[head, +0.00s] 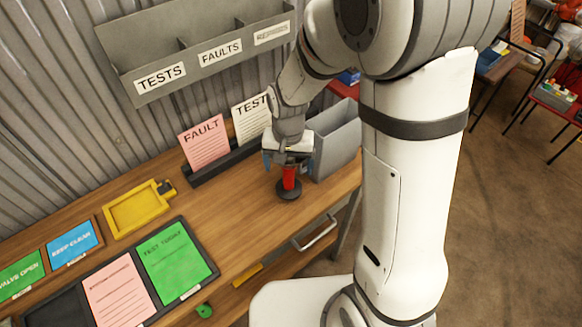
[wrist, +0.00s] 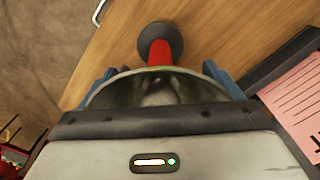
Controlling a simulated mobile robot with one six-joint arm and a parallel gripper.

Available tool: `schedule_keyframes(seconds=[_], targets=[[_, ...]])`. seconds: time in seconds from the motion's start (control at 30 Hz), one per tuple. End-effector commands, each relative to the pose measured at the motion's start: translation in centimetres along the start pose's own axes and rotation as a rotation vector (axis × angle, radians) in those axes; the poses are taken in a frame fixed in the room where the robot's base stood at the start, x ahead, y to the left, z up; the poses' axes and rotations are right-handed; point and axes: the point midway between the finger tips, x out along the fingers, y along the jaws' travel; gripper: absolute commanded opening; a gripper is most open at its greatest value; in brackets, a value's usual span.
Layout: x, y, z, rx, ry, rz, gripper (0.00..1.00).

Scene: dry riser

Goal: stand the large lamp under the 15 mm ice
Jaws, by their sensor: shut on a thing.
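My gripper (head: 289,158) is over the right part of a wooden desk, pointing down. It is shut on a red-handled thing with a round dark base (head: 289,180), which is upright. The base is at or just above the desk top; I cannot tell whether it touches. In the wrist view the red handle (wrist: 164,51) runs from the dark disc towards my gripper (wrist: 162,76), whose jaws partly hide its upper end. I see no lamp that I can name and no ice in either view.
A grey open box (head: 337,143) stands close right of my gripper. A dark rack holds a pink FAULT card (head: 203,142) and a white TEST card (head: 250,118). A yellow tray (head: 138,209) and a dark board with a green card (head: 174,262) lie left. Bare wood lies between.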

Motion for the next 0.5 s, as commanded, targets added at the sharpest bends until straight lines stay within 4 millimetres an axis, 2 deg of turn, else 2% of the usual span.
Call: schedule_keyframes(seconds=[0.17, 0.5], targets=[[2.1, 0.0, 0.0, 0.001, 0.000, 0.000, 0.14], [2.4, 0.0, -0.1, 0.002, 0.002, -0.001, 0.14]])
